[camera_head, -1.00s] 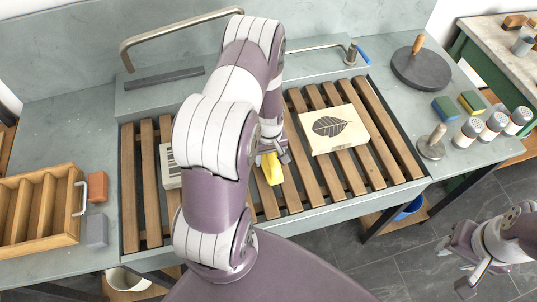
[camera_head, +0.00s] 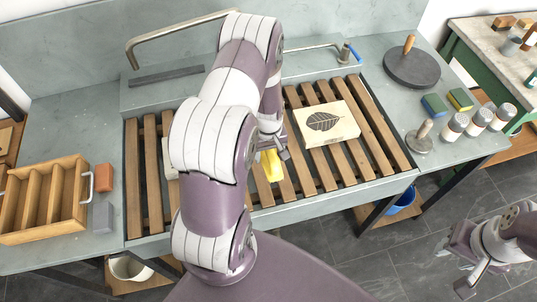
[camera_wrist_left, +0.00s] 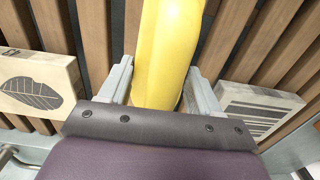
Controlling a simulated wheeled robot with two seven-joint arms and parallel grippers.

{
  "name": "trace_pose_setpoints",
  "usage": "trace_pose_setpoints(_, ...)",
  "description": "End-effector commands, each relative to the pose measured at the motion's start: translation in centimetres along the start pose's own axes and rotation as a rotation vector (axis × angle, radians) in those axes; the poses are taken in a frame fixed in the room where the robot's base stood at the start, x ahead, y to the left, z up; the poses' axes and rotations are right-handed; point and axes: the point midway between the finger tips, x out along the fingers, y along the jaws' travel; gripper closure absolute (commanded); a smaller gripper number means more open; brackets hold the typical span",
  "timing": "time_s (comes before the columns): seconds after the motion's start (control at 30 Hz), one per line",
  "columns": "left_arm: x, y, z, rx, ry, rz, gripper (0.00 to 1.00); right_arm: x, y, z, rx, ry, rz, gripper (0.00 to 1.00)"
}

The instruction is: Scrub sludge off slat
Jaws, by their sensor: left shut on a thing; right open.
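My left gripper (camera_head: 271,148) is shut on a yellow thing (camera_head: 271,166), held low over the wooden slats (camera_head: 310,172) of the sink rack. In the left wrist view the yellow thing (camera_wrist_left: 168,50) is smooth and long between the two fingers (camera_wrist_left: 155,95); its far end is out of frame. I cannot tell whether it touches a slat. No sludge can be made out on the visible slats. My left arm hides the middle of the rack. My right gripper (camera_head: 462,268) is open and empty, off the bench at the lower right.
A leaf-printed block (camera_head: 326,124) lies on the slats right of the gripper. A striped block (camera_wrist_left: 255,110) lies on the other side, mostly behind my arm. A wooden tray (camera_head: 45,238), sponges (camera_head: 434,105), shakers (camera_head: 455,127) and a round disc (camera_head: 411,68) stand on the bench sides.

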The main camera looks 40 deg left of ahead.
Motion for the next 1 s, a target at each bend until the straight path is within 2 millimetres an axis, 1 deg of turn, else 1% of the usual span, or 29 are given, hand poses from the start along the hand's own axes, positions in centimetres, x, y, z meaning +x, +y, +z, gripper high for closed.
trace_pose_setpoints(0.03,-0.9,0.1,-0.1,0.001,0.001,0.001,0.75,-0.8,0.0,-0.1,0.000,0.000,0.000,0.57)
trace_pose_setpoints(0.1,-1.5,0.1,-0.2,0.002,0.002,0.001,0.75,-1.3,0.0,-0.1,0.000,0.000,0.000,0.57)
trace_pose_setpoints(0.3,-3.2,0.2,-0.5,0.005,0.001,0.001,0.75,-2.6,0.0,-0.3,0.000,0.000,0.000,0.57)
trace_pose_setpoints(0.37,-3.4,0.3,-0.5,0.005,0.001,0.000,0.75,-2.8,0.0,-0.3,0.000,0.000,0.000,0.57)
trace_pose_setpoints(1.0,-3.3,0.1,-0.6,0.001,-0.002,-0.001,0.75,-2.6,0.0,-0.3,0.000,0.000,0.000,0.57)
